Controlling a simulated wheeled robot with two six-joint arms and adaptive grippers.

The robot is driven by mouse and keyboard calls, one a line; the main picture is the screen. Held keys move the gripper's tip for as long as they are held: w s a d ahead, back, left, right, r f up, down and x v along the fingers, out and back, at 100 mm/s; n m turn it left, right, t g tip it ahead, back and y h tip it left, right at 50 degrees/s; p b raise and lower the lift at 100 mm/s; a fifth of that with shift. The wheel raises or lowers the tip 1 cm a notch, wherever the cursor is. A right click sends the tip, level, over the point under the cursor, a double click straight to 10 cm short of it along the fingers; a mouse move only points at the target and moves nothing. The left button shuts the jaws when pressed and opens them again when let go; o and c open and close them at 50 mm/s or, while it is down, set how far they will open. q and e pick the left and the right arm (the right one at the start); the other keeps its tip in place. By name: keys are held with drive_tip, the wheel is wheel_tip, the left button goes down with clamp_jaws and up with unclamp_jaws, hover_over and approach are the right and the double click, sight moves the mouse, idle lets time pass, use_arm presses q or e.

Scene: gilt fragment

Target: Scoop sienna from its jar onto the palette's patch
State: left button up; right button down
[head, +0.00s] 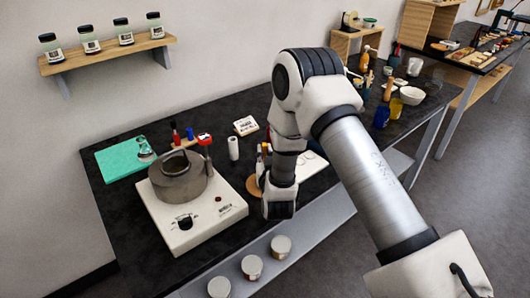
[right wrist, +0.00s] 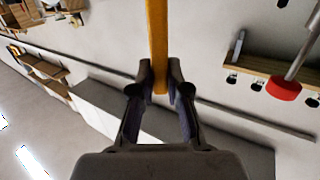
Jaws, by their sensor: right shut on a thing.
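My right gripper (right wrist: 160,76) is shut on a long, flat yellow-brown handle (right wrist: 157,35) in the right wrist view. The handle runs up out of the frame, so its far end is not seen. In the head view my right arm reaches over the table, and its fingers are hidden behind the arm links. A pale flat piece with round marks (head: 313,164), possibly the palette, lies partly behind my arm. Several dark-capped jars (head: 88,40) stand on the wall shelf. I cannot tell which jar holds sienna. My left gripper is not in view.
A hot plate (head: 230,209) bears a grey pot (head: 173,184) on the black table (head: 245,108). A green mat (head: 112,160) with a flask lies behind it. Small bottles and a white card (head: 246,125) stand near. Blue cups and a white bowl (head: 412,96) crowd the right end.

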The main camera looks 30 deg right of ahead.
wheel_tip(320, 180, up, 2)
drive_tip(key=shift+w+r+p, duration=0.1)
drive_tip(key=shift+p, duration=0.75)
wheel_tip(320, 180, up, 5)
drive_tip(key=p, duration=0.3)
drive_tip(key=shift+f, duration=0.2)
